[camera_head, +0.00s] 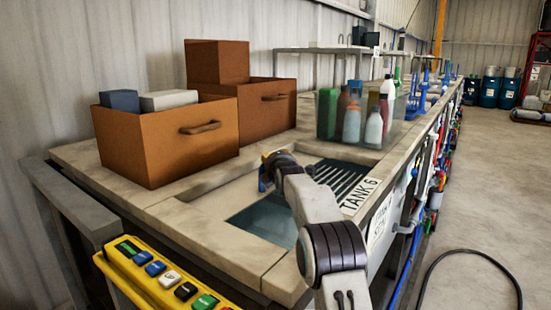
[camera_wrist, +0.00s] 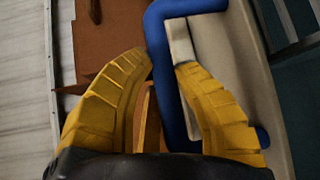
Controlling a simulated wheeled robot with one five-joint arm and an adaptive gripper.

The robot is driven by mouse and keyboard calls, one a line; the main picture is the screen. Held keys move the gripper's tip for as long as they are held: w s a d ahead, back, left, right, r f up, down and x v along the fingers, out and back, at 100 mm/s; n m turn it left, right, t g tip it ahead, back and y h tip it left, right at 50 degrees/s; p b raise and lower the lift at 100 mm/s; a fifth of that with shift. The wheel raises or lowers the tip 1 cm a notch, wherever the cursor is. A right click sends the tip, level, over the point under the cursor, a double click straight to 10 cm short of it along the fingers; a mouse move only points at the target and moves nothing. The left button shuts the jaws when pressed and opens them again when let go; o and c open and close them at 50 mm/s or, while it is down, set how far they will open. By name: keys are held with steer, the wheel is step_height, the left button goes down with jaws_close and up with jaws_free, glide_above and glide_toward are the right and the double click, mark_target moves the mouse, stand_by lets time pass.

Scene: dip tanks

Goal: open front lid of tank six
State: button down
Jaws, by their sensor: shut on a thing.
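The tank six label (camera_head: 360,193) lies on the tank's right rim. A teal opening (camera_head: 268,219) shows in the front part of the tank, with a pale panel, seemingly the front lid (camera_head: 205,210), to its left. My gripper (camera_head: 268,168) is over the tank beside the opening. In the wrist view, my gripper's yellow fingers (camera_wrist: 168,68) are shut on the blue bent handle (camera_wrist: 168,45), which runs between them. The pale panel also shows in the wrist view (camera_wrist: 240,75). My arm hides part of the opening.
A clear bin of bottles (camera_head: 352,120) stands behind the slatted grate (camera_head: 350,180). A yellow button panel (camera_head: 160,275) is at the front left. Open floor (camera_head: 470,200) lies to the right, with a black hose (camera_head: 470,252).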

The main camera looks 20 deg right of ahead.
steer(key=shift+r, duration=0.25)
steer(key=c, duration=0.9)
jaws_free()
steer(key=shift+d+f, duration=0.1)
steer(key=shift+f, duration=0.05)
steer(key=shift+s, duration=0.1)
steer(key=shift+v, duration=5.95)
steer(key=shift+o, duration=0.3)
